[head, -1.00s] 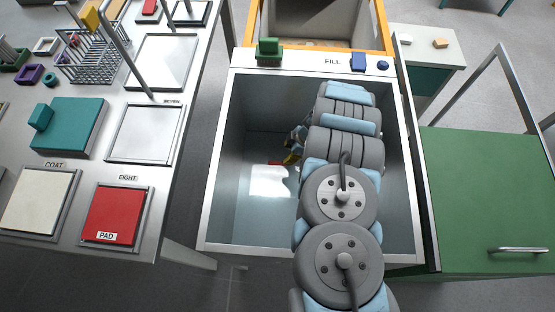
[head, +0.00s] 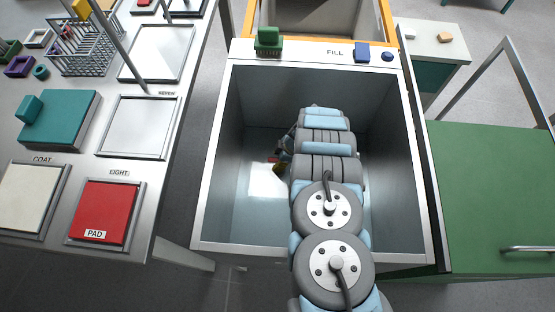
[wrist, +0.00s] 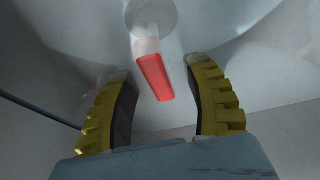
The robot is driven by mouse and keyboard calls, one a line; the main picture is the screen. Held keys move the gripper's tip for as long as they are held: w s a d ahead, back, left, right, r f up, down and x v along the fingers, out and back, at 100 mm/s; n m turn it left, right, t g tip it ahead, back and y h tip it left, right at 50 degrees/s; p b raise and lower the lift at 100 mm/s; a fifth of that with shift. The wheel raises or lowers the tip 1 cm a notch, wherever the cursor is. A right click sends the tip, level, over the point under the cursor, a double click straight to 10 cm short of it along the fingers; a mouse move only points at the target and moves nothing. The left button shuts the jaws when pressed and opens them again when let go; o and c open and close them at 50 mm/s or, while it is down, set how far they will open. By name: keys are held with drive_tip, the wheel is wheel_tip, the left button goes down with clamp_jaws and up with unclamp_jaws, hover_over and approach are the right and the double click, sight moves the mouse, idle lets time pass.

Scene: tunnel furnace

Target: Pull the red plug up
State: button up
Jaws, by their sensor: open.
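The red plug (wrist: 155,76) shows in the wrist view as a red bar on a short pale stem, which rises from a round grey-white base. My gripper (wrist: 157,68) is open, with one yellow-ridged finger on each side of the red bar. Gaps show between the bar and both fingers, and neither finger visibly touches it. In the head view, my gripper (head: 281,164) is down inside the grey basin (head: 232,110), mostly hidden by my arm. The plug is hard to make out there.
The basin's walls and rim (head: 212,165) surround my arm. A green block (head: 268,42), a blue block (head: 362,52) and a blue knob (head: 387,56) stand on the back ledge. A table with pads (head: 105,215) is left, a green cabinet (head: 490,200) right.

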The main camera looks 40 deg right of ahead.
clamp_jaws()
drive_tip(key=shift+w+d+p, duration=0.15)
drive_tip(key=shift+d+p, duration=0.15)
drive_tip(key=shift+p, duration=0.8)
